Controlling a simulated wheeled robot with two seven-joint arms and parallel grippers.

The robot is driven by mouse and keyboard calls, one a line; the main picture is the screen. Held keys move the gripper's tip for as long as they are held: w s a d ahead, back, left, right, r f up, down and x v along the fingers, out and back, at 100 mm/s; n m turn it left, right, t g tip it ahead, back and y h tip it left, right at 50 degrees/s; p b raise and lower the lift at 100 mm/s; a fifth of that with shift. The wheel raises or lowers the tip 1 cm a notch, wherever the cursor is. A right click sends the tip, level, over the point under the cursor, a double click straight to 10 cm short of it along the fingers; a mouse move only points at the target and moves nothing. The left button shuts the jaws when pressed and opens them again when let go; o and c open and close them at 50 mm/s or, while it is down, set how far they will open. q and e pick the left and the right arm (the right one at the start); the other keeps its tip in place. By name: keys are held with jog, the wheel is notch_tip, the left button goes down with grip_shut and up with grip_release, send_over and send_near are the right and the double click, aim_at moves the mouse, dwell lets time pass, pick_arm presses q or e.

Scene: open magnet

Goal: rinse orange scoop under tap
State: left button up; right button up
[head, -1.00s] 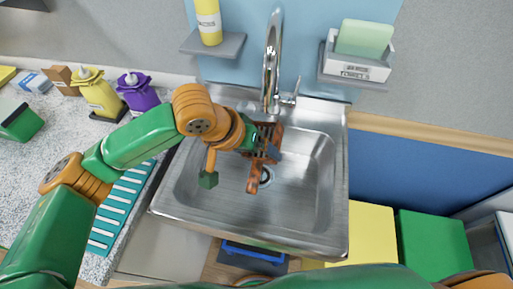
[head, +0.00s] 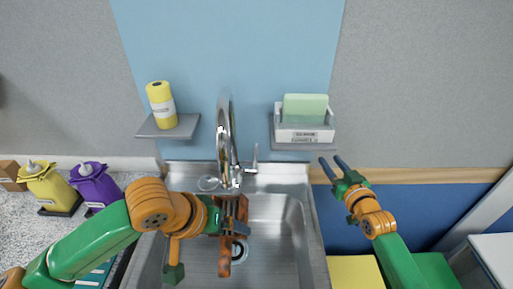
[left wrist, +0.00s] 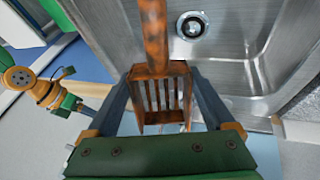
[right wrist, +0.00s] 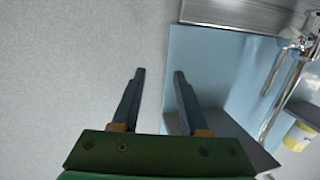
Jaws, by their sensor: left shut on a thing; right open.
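The orange scoop (head: 226,262) is rusty orange-brown with a slotted head. My left gripper (head: 230,222) is shut on it over the sink (head: 278,240). In the left wrist view the slotted head (left wrist: 160,98) lies between the fingers and the handle reaches towards the drain. The chrome tap (head: 225,130) arches at the back of the sink. The scoop's head is just below and in front of the tap in the head view; the exact gap is unclear. I see no clear water stream. My right gripper (head: 333,168) is open and empty, right of the tap lever (head: 253,160).
A left shelf holds a yellow bottle (head: 161,103). A right shelf holds a white holder (head: 303,132) with a green sponge (head: 305,106). Yellow and purple bottles (head: 95,184) stand on the left counter.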

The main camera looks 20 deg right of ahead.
jog(key=a+r+n+t+y, duration=0.1)
jog(key=a+r+n+y, duration=0.15)
jog(key=a, duration=0.35)
jog(key=n+y, duration=0.2)
jog(key=y, duration=0.3)
send_near(257, 149)
jog(key=shift+h, duration=0.25)
jog(key=x, duration=1)
jog(key=shift+w+a, duration=0.15)
jog(key=shift+w, duration=0.1)
jog(key=shift+r, duration=0.1)
grip_shut()
